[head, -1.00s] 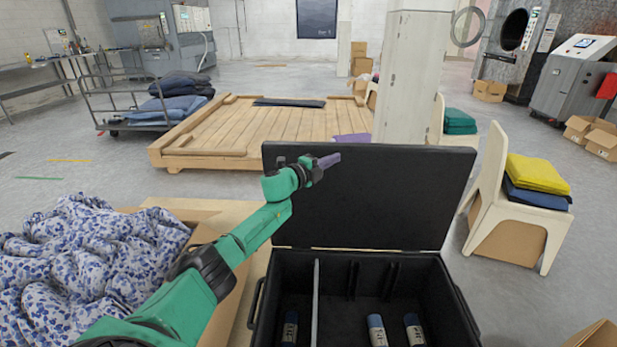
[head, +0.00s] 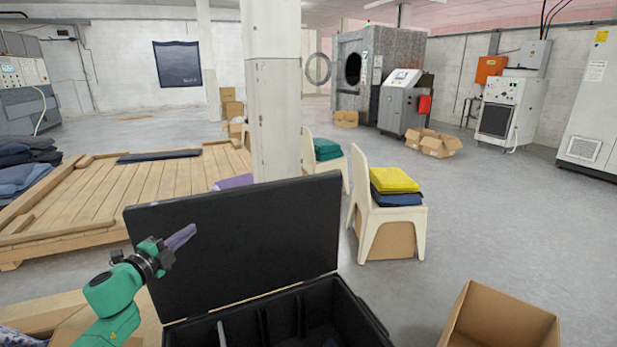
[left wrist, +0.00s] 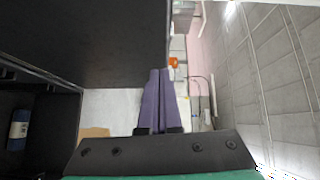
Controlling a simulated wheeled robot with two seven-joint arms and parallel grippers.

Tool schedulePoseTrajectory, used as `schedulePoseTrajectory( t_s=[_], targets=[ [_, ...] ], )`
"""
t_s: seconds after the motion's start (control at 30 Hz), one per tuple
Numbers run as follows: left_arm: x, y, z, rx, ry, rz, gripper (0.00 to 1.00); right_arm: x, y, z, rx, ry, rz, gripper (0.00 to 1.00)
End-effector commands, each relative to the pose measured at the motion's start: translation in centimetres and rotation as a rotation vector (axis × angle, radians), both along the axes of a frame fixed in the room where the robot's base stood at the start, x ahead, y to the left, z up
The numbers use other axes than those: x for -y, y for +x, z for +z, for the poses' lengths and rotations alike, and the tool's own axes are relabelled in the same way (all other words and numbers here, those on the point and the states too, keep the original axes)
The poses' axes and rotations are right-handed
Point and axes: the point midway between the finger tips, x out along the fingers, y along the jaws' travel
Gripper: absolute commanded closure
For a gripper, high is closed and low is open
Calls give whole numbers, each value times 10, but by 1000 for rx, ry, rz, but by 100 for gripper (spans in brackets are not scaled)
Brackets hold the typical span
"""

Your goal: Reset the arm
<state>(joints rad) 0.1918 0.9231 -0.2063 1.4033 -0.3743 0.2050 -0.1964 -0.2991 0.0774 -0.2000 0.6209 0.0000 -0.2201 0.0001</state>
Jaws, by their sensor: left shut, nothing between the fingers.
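My left arm is green and comes in from the lower left of the head view. Its left gripper (head: 181,236) has purple fingers that are closed together with nothing between them. It is in front of the raised lid of the black case (head: 235,245). In the left wrist view the two purple fingers (left wrist: 159,98) lie side by side, pointing away, with the black lid (left wrist: 100,40) to their left. A dark blue cylinder (left wrist: 18,130) shows inside the case at the left edge. My right gripper is not in view.
An open cardboard box (head: 500,318) stands at the lower right. A white chair (head: 375,225) with folded yellow cloth (head: 394,180) stands behind the case, near a square pillar (head: 273,100). A wooden platform (head: 130,180) lies at the left. The floor at the right is mostly clear.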

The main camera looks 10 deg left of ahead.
Motion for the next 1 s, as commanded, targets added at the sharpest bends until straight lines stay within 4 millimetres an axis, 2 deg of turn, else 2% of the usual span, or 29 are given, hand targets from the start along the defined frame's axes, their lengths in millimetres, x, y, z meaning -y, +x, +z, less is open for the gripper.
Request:
schedulePoseTrajectory(
  t_s=[0.07, 0.13, 0.2, 0.3, 0.33, 0.4, 0.57, 0.87, 0.9, 1.0],
  targets=[
    [26, -6, -37, -68, -139, 67, 100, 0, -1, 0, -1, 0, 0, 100],
    [51, -25, -80, -176, -315, 183, 100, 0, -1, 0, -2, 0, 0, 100],
    [74, -57, -125, -323, -500, 326, 100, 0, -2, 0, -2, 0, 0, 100],
    [96, -108, -169, -514, -686, 498, 100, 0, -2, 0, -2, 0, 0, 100],
    [101, -122, -178, -563, -726, 538, 100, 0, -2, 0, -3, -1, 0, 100],
    [113, -152, -194, -667, -801, 618, 100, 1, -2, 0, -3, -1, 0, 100],
    [134, -212, -216, -860, -920, 762, 100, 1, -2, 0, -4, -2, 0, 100],
    [166, -310, -225, -1161, -1057, 965, 100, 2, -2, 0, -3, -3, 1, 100],
    [168, -317, -228, -1188, -1063, 984, 100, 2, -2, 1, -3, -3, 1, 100],
    [168, -309, -255, -1194, -1048, 990, 100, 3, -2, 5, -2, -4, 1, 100]
  ],
)
